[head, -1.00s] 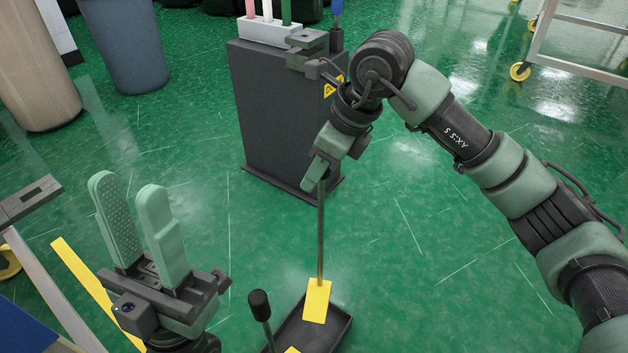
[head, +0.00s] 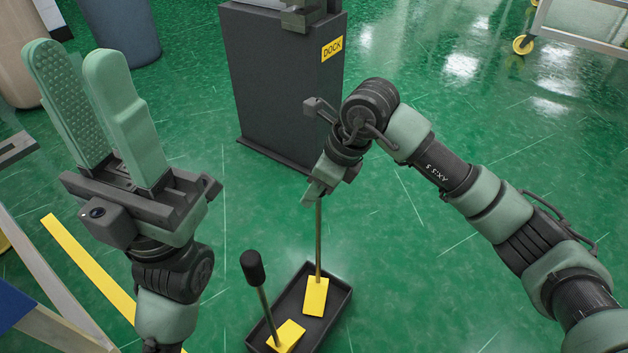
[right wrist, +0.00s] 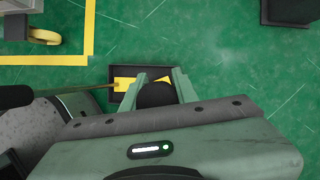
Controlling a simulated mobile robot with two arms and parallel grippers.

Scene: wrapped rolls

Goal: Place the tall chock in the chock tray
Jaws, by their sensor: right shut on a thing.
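The tall chock is a yellow block (head: 316,296) on a long thin upright rod. My right gripper (head: 314,198) is shut on the top of that rod; its black knob (right wrist: 157,95) shows between the fingers in the right wrist view. The block is within the outline of the black chock tray (head: 338,309) on the floor; I cannot tell whether it touches the tray bottom. A second yellow chock (head: 287,337) with a black-knobbed, leaning handle is in the tray's near left part. My left gripper (head: 78,60) is open and empty, pointing up at the left.
A dark grey dock cabinet (head: 285,85) stands behind the tray. A wheeled cart (head: 590,25) is at the far right. A blue-grey bin (head: 120,28) is at the back left. A yellow floor line (head: 90,268) runs at the left. The green floor right of the tray is clear.

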